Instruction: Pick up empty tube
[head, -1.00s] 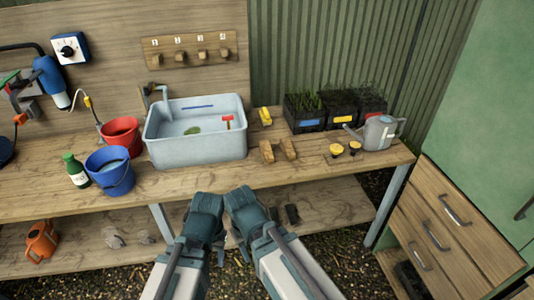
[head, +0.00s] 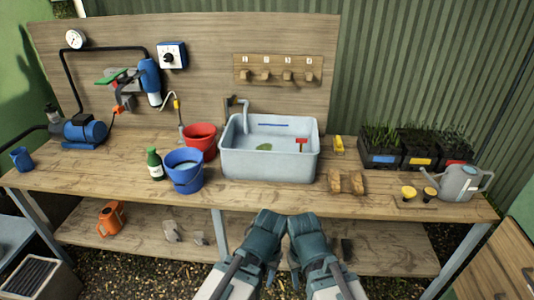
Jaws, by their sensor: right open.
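No object is clearly recognisable as an empty tube. A small dark object (head: 347,250) lies on the lower shelf, right of my right gripper; it is too small to tell what it is. Black crates (head: 381,159) of green seedlings stand at the back right of the bench. My left gripper (head: 271,218) and right gripper (head: 304,221) are side by side in front of the bench's front edge, below the sink. The right is open, with nothing visible in it. The left gripper's jaws cannot be made out.
The wooden bench (head: 100,181) carries a grey water-filled sink (head: 268,165), red bucket (head: 200,140), blue bucket (head: 185,174), green bottle (head: 155,165), wooden blocks (head: 346,183) and watering can (head: 462,183). An orange can (head: 111,218) is on the lower shelf. The bench's front left is clear.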

